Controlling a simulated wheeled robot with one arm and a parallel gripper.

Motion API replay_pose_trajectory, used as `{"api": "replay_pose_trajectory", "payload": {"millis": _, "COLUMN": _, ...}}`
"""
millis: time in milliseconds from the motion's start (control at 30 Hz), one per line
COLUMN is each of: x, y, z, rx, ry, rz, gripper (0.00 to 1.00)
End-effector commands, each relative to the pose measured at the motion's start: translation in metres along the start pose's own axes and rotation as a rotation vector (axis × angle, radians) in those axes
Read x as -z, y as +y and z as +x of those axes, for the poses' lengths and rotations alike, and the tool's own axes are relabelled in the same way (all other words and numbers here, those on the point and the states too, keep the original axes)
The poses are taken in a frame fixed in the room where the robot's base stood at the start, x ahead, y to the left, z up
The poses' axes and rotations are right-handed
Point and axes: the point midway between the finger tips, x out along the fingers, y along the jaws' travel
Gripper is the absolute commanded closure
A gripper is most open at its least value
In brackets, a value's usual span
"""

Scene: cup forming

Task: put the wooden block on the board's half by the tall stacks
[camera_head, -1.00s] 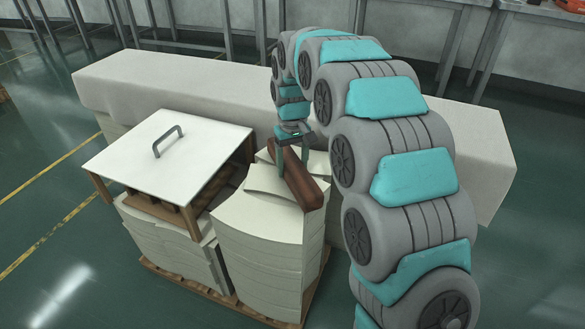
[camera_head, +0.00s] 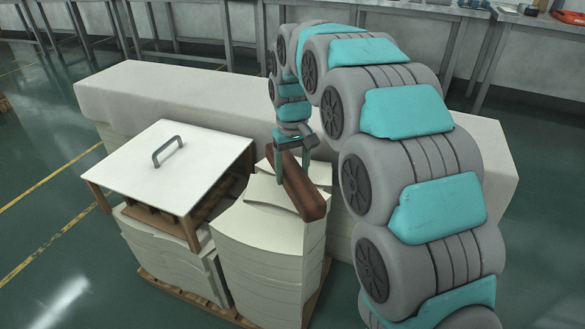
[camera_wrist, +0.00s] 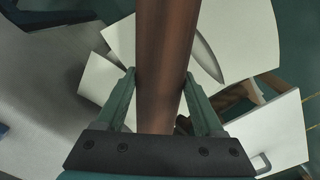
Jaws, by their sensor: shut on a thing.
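The wooden block (camera_head: 304,194) is a long, dark brown bar. My gripper (camera_head: 292,167) is shut on it, and in the wrist view the fingers (camera_wrist: 160,78) close on both sides of the block (camera_wrist: 166,50). The block slants over the tall white stacks (camera_head: 262,238); I cannot tell whether it touches them. The board (camera_head: 210,165) is a white panel with a grey handle on wooden legs, left of the block. Its right side is by the tall stacks. Its corner with the handle shows at the lower right of the wrist view (camera_wrist: 285,125).
Lower sheet stacks (camera_head: 165,245) stand under the board on a wooden pallet (camera_head: 185,290). A long, cloth-covered block (camera_head: 220,100) runs behind everything. Workbenches line the back wall. Open green floor (camera_head: 60,250) lies at the left.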

Motion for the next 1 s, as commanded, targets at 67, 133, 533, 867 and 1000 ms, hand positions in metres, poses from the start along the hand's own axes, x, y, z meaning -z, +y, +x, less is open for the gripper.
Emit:
{"api": "replay_pose_trajectory", "payload": {"millis": 67, "x": -0.01, "y": -0.004, "z": 0.0, "rx": 0.0, "ry": -0.003, "rz": -0.001, "gripper": 1.0}}
{"api": "replay_pose_trajectory", "payload": {"millis": 133, "x": -0.019, "y": -0.008, "z": -0.002, "rx": 0.0, "ry": -0.001, "rz": -0.001, "gripper": 1.0}}
{"api": "replay_pose_trajectory", "payload": {"millis": 533, "x": -0.085, "y": -0.039, "z": -0.009, "rx": -0.002, "ry": 0.002, "rz": -0.002, "gripper": 1.0}}
{"api": "replay_pose_trajectory", "payload": {"millis": 867, "x": -0.114, "y": -0.052, "z": -0.012, "rx": 0.0, "ry": 0.0, "rz": 0.0, "gripper": 1.0}}
{"api": "replay_pose_trajectory", "payload": {"millis": 1000, "x": -0.117, "y": -0.054, "z": -0.012, "rx": 0.0, "ry": 0.002, "rz": -0.003, "gripper": 1.0}}
